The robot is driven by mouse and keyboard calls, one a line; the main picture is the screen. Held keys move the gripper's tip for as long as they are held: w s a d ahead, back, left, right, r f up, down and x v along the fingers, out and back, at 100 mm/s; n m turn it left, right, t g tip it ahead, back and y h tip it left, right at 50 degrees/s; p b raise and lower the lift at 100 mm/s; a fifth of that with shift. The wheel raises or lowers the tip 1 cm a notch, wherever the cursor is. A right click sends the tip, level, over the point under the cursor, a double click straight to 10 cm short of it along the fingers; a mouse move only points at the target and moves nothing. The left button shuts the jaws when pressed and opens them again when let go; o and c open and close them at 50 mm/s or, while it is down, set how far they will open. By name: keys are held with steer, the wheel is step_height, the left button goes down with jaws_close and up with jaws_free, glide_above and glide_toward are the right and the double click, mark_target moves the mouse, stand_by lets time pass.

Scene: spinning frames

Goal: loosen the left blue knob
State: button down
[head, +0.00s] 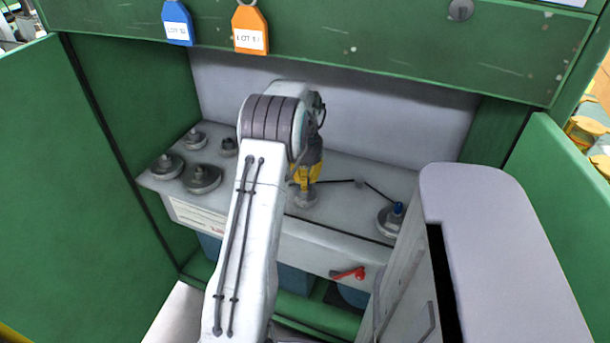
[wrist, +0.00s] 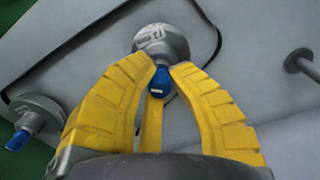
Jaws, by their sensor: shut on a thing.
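The left blue knob (wrist: 160,82) sits on a round grey base (wrist: 163,42) in the wrist view, between my yellow fingers. My gripper (wrist: 163,72) is shut on it; the fingers hide part of its sides. In the head view my gripper (head: 305,180) points down at this base (head: 305,198), and the knob itself is hidden behind the fingers. The right blue knob (head: 398,208) stands on its own grey base further right on the grey shelf. It also shows at the lower left of the wrist view (wrist: 20,138), apart from my gripper.
Several grey round parts (head: 202,178) stand on the shelf's left. A dark cable (head: 335,181) runs between the knobs. A red lever (head: 348,273) is on the front panel. Green walls (head: 75,170) enclose the sides. Blue (head: 178,22) and orange (head: 250,30) tags hang above.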

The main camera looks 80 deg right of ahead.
steer(key=n+p, duration=0.3)
steer(key=n, duration=0.1)
steer(key=shift+n, duration=0.3)
steer(key=shift+f+n, duration=0.1)
steer(key=shift+n, duration=2.4)
steer(key=c, duration=1.1)
jaws_free()
steer(key=shift+p, duration=0.3)
steer(key=shift+c, duration=0.2)
